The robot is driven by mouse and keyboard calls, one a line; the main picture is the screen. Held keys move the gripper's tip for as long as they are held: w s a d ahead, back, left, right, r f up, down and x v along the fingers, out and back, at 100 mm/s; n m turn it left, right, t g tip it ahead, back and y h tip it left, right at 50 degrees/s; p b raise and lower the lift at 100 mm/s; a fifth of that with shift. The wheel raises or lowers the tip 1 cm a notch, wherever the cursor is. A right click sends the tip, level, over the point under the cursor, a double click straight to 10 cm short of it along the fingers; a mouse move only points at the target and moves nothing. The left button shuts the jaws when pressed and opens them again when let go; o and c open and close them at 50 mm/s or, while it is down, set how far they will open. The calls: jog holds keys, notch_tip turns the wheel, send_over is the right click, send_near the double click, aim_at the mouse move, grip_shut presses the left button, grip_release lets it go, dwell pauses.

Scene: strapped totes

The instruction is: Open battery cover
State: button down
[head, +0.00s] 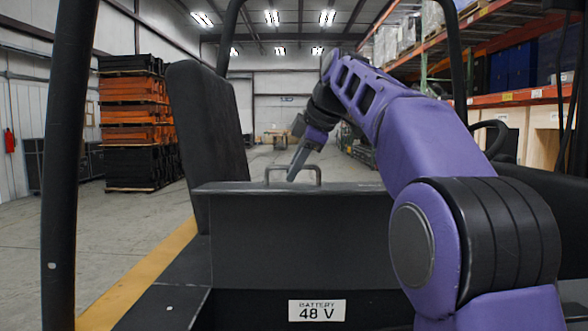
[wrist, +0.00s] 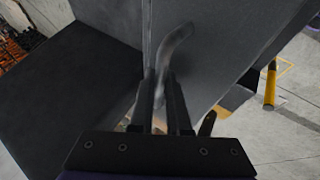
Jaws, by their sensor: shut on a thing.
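The battery cover (head: 290,235) is a wide dark panel in the middle of the head view, above a white label reading "BATTERY 48 V". Its grey bar handle (head: 311,168) stands up from the top edge. My gripper (head: 291,178) reaches down to the handle from the upper right. In the wrist view the curved handle (wrist: 177,42) runs down between the two fingers of my gripper (wrist: 164,80), which are shut on it. The fingers hide part of the handle. Whether the cover is raised at all I cannot tell.
A dark seat back (head: 208,115) stands just left of the cover. Dark upright posts (head: 65,170) frame the vehicle. Stacked orange and black totes (head: 135,120) stand at the left. Shelving (head: 500,50) lines the right. The aisle behind is mostly clear.

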jog(key=shift+f, duration=0.1)
jog(key=c, duration=1.2)
grip_release()
jog(key=shift+o, duration=0.2)
jog(key=v, duration=0.7)
jog(key=shift+s+d+r, duration=0.1)
jog(key=shift+d+r, duration=0.05)
jog(key=shift+r, duration=0.1)
